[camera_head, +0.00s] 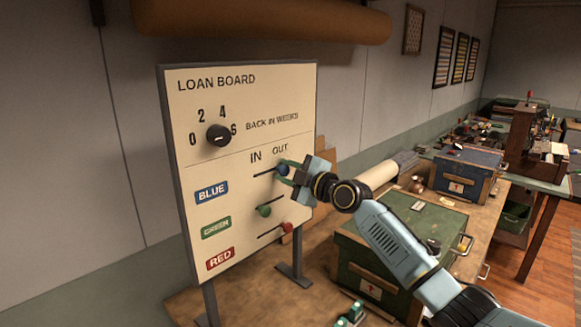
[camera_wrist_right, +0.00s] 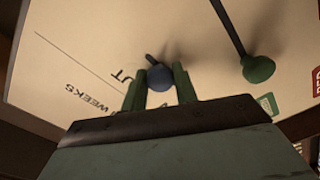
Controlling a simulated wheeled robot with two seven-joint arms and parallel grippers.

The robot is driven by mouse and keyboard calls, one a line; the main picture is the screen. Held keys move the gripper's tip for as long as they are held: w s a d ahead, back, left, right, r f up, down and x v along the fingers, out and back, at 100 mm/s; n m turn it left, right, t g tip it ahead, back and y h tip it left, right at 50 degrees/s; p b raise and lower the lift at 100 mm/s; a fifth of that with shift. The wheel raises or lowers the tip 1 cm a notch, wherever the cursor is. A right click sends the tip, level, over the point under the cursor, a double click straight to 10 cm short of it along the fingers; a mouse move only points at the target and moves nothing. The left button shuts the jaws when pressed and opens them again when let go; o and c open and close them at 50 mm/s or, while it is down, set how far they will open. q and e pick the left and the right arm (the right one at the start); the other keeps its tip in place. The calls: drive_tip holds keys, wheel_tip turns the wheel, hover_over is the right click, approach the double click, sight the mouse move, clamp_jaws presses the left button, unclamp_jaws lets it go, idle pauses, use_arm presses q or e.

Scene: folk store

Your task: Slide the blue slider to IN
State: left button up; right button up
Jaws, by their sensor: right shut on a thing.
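The loan board (camera_head: 195,93) stands upright on legs, with IN and OUT columns and rows marked BLUE, GREEN and RED. The blue slider knob (camera_head: 282,169) is at the OUT end of its slot, the slot running left toward IN. My right gripper (camera_head: 288,173) is shut on this knob. In the right wrist view the blue knob (camera_wrist_right: 159,78) sits between the two green fingers of the gripper (camera_wrist_right: 159,88). My left gripper is not in view.
A black dial (camera_head: 218,135) sits on the board's upper left. A green chest (camera_head: 400,235) and a blue chest (camera_head: 465,172) stand on the wooden bench to the right. A rolled brown tube (camera_head: 260,18) hangs above the board.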

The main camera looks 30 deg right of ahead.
drive_tip(key=shift+s+a+p, duration=0.35)
drive_tip(key=shift+a+p, duration=0.7)
drive_tip(key=shift+s+a+p, duration=0.4)
drive_tip(key=shift+a+p, duration=0.65)
drive_tip(key=shift+s+a+p, duration=0.35)
drive_tip(key=shift+a+p, duration=0.7)
drive_tip(key=o, duration=0.9)
drive_tip(key=shift+d, duration=0.1)
drive_tip(key=p, duration=0.2)
approach(258, 175)
drive_tip(key=shift+v, duration=1.4)
